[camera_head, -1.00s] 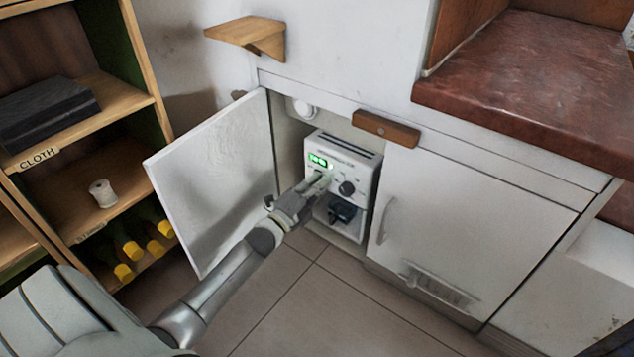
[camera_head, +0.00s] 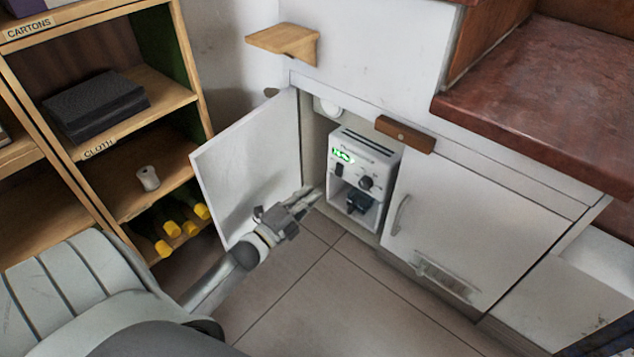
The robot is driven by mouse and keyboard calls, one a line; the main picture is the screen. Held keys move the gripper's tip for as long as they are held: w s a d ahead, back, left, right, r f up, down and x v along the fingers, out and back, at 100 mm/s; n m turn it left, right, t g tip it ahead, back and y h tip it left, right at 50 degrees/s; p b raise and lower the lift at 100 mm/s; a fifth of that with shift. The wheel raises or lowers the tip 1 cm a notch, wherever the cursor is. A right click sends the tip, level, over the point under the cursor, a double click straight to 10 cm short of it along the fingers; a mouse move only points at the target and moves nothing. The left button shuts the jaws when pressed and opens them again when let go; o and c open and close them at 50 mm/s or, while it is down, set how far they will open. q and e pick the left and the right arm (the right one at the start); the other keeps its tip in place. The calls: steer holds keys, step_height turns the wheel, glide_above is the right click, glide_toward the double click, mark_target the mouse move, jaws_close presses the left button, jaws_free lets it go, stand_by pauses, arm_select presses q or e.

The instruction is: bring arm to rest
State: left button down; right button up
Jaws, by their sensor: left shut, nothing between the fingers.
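My left arm comes in from the lower left, and its gripper (camera_head: 318,192) is shut and empty. The gripper is in front of the open cupboard, just left of the lower part of a white device (camera_head: 366,156) and apart from its front panel. The device has a lit green display, a dark knob and a dark recess low down. The open white cupboard door (camera_head: 250,160) stands to the left of the gripper, close to the wrist. My right gripper is not in view.
A wooden shelf unit (camera_head: 165,90) with dark cloth, a white spool (camera_head: 148,178) and yellow-ended bottles stands at left. A closed cupboard door (camera_head: 470,230) is at right. A small wooden ledge (camera_head: 283,40) juts from the wall. The tiled floor (camera_head: 330,300) in front is clear.

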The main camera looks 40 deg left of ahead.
arm_select(q)
steer(key=shift+s+r, duration=0.1)
steer(key=shift+s, duration=0.25)
stand_by(0.3)
